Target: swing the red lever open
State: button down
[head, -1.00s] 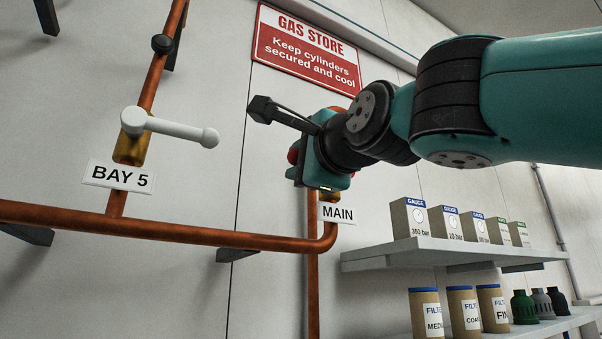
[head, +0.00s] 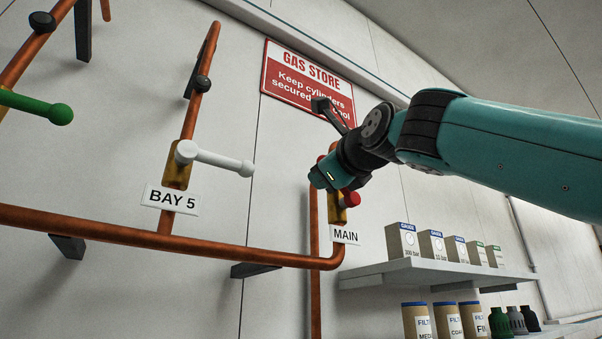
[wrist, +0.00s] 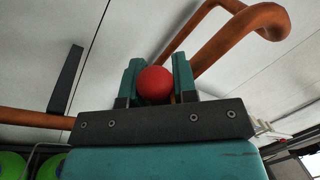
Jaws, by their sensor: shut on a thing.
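The red lever (head: 349,200) is on the brass valve above the MAIN label (head: 345,235). In the head view a round red part shows just right of my gripper (head: 324,179), and the rest of the lever is mostly hidden. My gripper is shut on the lever. In the wrist view a red ball (wrist: 155,85) sits between the two teal fingers of my gripper (wrist: 155,78). How far the lever has turned cannot be told.
A white lever (head: 215,160) above the BAY 5 label (head: 171,199) is close on the left, with a green lever (head: 35,104) beyond. Copper pipe (head: 130,236) runs below. A shelf (head: 420,272) with boxes stands at lower right.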

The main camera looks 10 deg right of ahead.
jog(key=shift+w+d+m, duration=0.15)
jog(key=shift+m, duration=0.25)
jog(key=c, duration=1.1)
grip_release()
jog(key=shift+b+v, duration=2.7)
jog(key=shift+v, duration=6.05)
